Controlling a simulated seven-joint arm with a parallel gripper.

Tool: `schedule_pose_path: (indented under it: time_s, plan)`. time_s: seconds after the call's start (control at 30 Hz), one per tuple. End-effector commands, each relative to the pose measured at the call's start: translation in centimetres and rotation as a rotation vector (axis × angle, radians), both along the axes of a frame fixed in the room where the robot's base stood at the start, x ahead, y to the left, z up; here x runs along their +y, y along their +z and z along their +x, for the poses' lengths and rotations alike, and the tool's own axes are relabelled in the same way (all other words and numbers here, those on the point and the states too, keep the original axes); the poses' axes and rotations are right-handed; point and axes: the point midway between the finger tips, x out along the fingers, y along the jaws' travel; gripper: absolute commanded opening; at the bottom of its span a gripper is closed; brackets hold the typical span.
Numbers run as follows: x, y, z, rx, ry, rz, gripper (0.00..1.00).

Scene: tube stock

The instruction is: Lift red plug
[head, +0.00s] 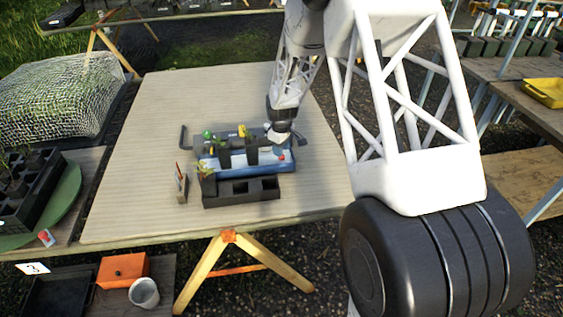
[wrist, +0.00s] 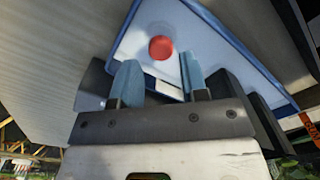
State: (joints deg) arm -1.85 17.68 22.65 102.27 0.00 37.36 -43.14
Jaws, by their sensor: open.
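The red plug (wrist: 162,48) shows as a round red top on the pale floor of a blue-rimmed tray (wrist: 225,38) in the wrist view. My gripper (wrist: 160,80) is open, with one blue-grey finger to each side of the plug's line in the picture. The plug lies beyond the fingertips, and nothing is between them. In the head view my gripper (head: 279,138) is over the right part of the tray (head: 289,167), and a small red spot (head: 281,156), likely the plug, shows just below it. The exact gap between fingers and plug is unclear.
A black block with square compartments (head: 240,201) stands in front of the tray. Green (head: 208,135) and yellow (head: 242,130) items show at the tray's back. A small holder (head: 182,190) stands left. The tabletop (head: 130,190) further left is clear.

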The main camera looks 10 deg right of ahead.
Motion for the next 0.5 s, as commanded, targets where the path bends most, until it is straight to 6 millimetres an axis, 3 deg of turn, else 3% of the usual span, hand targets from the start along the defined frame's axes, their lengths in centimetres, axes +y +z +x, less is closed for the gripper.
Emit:
schedule_pose_path:
  time_s: [0.3, 0.5]
  plan:
    - [0.0, -3.5, -0.1, 0.003, 0.000, 0.000, 0.40]
    - [0.0, -4.1, -0.1, 0.000, 0.000, 0.000, 0.40]
